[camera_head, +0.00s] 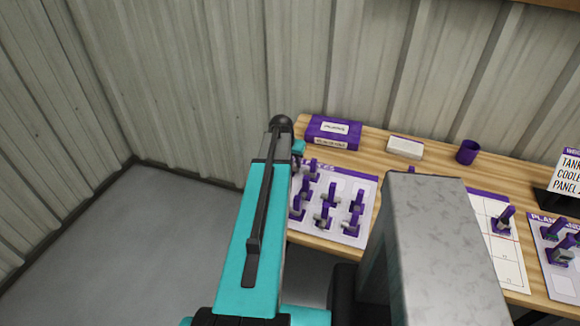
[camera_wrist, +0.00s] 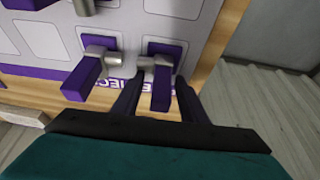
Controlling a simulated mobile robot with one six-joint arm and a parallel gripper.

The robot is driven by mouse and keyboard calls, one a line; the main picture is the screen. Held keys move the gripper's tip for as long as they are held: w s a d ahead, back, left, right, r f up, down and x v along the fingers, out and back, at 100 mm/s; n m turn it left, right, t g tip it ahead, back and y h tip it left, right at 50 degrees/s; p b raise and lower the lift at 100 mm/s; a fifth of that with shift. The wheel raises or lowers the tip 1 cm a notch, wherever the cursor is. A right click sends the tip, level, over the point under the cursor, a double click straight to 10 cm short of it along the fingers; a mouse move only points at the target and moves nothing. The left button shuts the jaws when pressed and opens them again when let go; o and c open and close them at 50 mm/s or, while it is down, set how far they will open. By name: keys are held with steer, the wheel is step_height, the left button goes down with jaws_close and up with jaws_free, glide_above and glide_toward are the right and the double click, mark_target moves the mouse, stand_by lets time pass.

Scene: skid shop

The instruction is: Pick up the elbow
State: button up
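In the wrist view, my gripper (camera_wrist: 158,80) is open, with one dark finger on each side of a purple upright holder (camera_wrist: 161,90). A small grey metal fitting (camera_wrist: 152,62) sits at that holder, just beyond the fingertips; its full shape is partly hidden, so I cannot tell for sure that it is an elbow. A second grey fitting (camera_wrist: 100,53), bent like an elbow, sits at another purple holder (camera_wrist: 84,76) to the left. In the head view, my arm hides the gripper, and several grey fittings on purple holders stand on the left board (camera_head: 340,181).
The board lies on a wooden bench (camera_head: 375,150) against a corrugated wall. A purple box (camera_head: 333,143), a white-topped block (camera_head: 405,147) and a purple cup (camera_head: 468,152) stand at the back. More boards lie to the right. Grey floor (camera_head: 110,250) is clear at left.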

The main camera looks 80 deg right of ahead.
steer(key=shift+c, duration=0.3)
jaws_close()
stand_by(0.3)
step_height(320, 180, up, 10)
steer(key=b, duration=0.3)
stand_by(0.7)
stand_by(0.5)
